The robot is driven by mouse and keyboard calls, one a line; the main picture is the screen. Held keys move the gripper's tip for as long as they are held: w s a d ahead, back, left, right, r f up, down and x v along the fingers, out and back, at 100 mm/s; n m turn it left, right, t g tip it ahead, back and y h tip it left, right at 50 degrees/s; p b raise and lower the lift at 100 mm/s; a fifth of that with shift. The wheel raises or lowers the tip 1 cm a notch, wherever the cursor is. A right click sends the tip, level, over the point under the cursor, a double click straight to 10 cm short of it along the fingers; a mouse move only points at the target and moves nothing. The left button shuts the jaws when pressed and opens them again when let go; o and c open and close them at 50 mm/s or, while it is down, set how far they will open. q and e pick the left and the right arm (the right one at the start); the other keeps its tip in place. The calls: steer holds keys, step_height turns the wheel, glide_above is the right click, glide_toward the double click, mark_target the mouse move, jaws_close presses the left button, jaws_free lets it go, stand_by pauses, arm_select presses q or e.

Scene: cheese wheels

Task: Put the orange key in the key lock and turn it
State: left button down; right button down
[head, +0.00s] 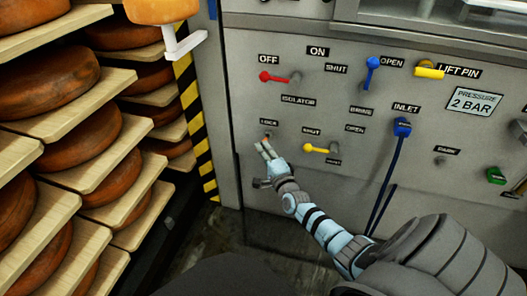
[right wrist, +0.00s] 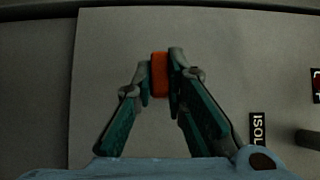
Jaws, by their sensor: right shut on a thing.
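The orange key (right wrist: 159,76) is between the fingertips of my right gripper (right wrist: 160,84) in the right wrist view. In the head view my right gripper (head: 266,148) is at the grey panel, just below the LOCK label (head: 269,122). The key lock itself is hidden behind the fingers and key. I cannot tell whether the key is in the lock or just in front of it. My left gripper is not in view.
The panel (head: 230,110) carries a red handle (head: 272,77), a yellow handle (head: 315,148) right of my gripper, a blue handle (head: 372,66) and a blue hose connector (head: 402,127). Shelves of cheese wheels (head: 50,88) stand at left, beside a black-and-yellow striped post (head: 190,95).

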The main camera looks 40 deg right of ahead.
steer(key=shift+w+d+b, duration=0.45)
steer(key=shift+d+b, duration=0.2)
steer(key=shift+w+d+b, duration=0.45)
steer(key=shift+d+b, duration=0.15)
steer(key=shift+b, duration=0.05)
stand_by(0.4)
steer(key=c, duration=1.5)
jaws_free()
steer(key=shift+c, duration=0.2)
steer(key=v, duration=1.2)
